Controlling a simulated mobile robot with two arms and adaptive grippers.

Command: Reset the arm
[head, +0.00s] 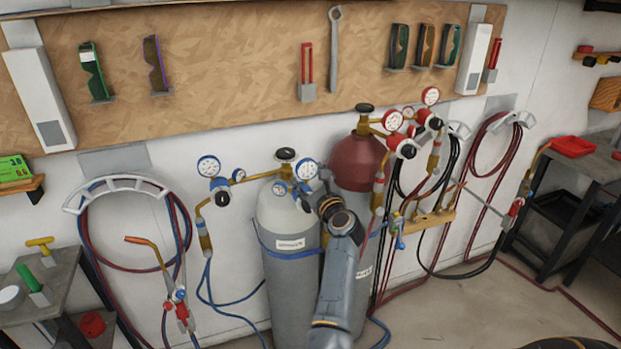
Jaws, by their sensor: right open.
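My right arm (338,275) rises from the bottom middle of the head view, in front of two gas cylinders. Its dark wrist and right gripper (327,206) are at its upper end, near the gauges between the cylinders. The gripper is open; its fingertips are small and partly hidden by the wrist, and I see nothing held. I cannot tell whether it touches the gauges or a cylinder. My left gripper is not in view.
A grey cylinder (285,225) and a red-topped cylinder (357,163) stand by the wall with regulators and hoses. A workbench (50,290) stands at left and a dark metal table (590,165) at right. Bare floor (480,310) lies at lower right.

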